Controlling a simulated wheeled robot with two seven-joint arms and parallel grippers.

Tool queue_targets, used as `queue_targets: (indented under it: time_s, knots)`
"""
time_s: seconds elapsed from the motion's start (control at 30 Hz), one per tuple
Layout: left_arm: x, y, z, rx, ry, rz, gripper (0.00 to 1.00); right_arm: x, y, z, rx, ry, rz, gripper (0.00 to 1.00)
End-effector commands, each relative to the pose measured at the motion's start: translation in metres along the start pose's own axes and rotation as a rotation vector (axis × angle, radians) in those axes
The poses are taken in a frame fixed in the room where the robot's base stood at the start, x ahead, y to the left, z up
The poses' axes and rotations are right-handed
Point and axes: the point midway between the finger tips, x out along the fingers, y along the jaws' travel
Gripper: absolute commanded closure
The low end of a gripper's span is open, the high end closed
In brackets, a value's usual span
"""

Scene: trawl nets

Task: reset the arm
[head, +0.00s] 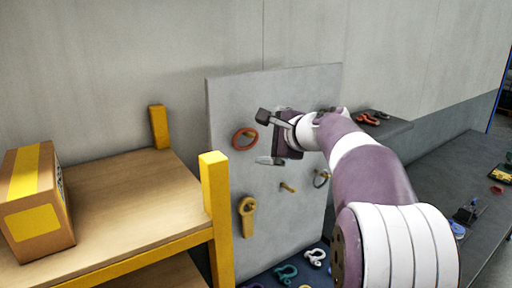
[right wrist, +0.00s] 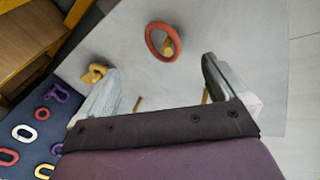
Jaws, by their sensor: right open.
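My right arm reaches in from the right of the head view. Its gripper (head: 264,138) is in front of the grey upright board (head: 275,215). In the right wrist view the two fingers of this gripper (right wrist: 160,85) stand wide apart with nothing between them. A red ring (head: 245,139) hangs on a peg of the board, just left of the gripper; it also shows in the right wrist view (right wrist: 149,42), ahead of the fingers and apart from them. My left gripper is in neither view.
A yellow hook-like piece (head: 247,216) and a ring (head: 321,179) hang on lower pegs. A wooden shelf (head: 130,200) with yellow posts holds a cardboard box (head: 36,203) at the left. Shackles (head: 286,273) lie on a blue mat below. Orange-handled pliers (head: 368,119) lie behind my arm.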

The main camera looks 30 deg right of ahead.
Motion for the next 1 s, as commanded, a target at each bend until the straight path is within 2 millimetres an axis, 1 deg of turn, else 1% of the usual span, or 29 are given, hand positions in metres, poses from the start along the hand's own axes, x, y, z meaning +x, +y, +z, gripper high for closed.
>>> queue_targets:
  time_s: [0.03, 0.13, 0.2, 0.3, 0.4, 0.53, 0.57, 0.6, 0.63, 0.67, 0.7, 0.73, 0.77, 0.8, 0.87, 0.9, 0.97, 1.0]
  knots:
    - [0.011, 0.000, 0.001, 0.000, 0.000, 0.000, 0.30, -0.011, 0.005, -0.003, -0.002, 0.004, -0.004, 0.00]
    - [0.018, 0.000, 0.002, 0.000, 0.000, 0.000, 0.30, -0.035, 0.004, -0.002, -0.002, 0.003, -0.002, 0.00]
    - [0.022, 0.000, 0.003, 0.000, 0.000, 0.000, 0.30, -0.047, 0.003, -0.002, -0.001, 0.002, -0.002, 0.00]
    - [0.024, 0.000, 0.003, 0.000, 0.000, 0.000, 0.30, -0.059, 0.002, -0.001, 0.000, 0.002, 0.000, 0.00]
    - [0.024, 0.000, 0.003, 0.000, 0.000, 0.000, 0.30, -0.063, 0.001, 0.000, 0.000, 0.000, 0.002, 0.00]
    - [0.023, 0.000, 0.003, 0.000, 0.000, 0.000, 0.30, -0.063, 0.000, 0.000, -0.006, 0.000, 0.002, 0.00]
    - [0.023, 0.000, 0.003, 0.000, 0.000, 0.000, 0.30, -0.063, 0.000, 0.000, -0.023, 0.001, 0.000, 0.00]
    - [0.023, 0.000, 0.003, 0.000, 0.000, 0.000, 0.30, -0.063, -0.001, -0.004, -0.077, 0.019, -0.006, 0.00]
    - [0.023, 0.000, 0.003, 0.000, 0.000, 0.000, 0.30, -0.061, 0.004, -0.013, -0.144, 0.054, 0.009, 0.00]
    - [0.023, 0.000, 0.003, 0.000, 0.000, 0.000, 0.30, -0.057, 0.017, -0.025, -0.207, 0.092, 0.043, 0.00]
    - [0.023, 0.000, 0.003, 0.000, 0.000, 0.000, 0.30, -0.052, 0.040, -0.043, -0.294, 0.140, 0.107, 0.00]
    - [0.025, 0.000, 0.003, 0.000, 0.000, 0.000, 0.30, -0.045, 0.064, -0.055, -0.368, 0.167, 0.170, 0.00]
    - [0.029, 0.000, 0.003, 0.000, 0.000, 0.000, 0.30, -0.037, 0.093, -0.065, -0.451, 0.179, 0.245, 0.00]
    - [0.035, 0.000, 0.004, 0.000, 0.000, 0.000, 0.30, -0.025, 0.135, -0.073, -0.574, 0.173, 0.350, 0.00]
    - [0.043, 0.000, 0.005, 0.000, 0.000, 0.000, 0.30, -0.011, 0.198, -0.076, -0.767, 0.127, 0.502, 0.00]
    - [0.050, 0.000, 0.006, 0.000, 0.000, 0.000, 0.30, -0.003, 0.241, -0.075, -0.898, 0.073, 0.598, 0.00]
    - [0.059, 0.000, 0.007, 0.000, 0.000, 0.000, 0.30, 0.003, 0.304, -0.068, -1.095, -0.035, 0.725, 0.00]
    - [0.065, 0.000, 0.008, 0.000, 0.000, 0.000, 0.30, 0.003, 0.343, -0.063, -1.221, -0.119, 0.799, 0.00]
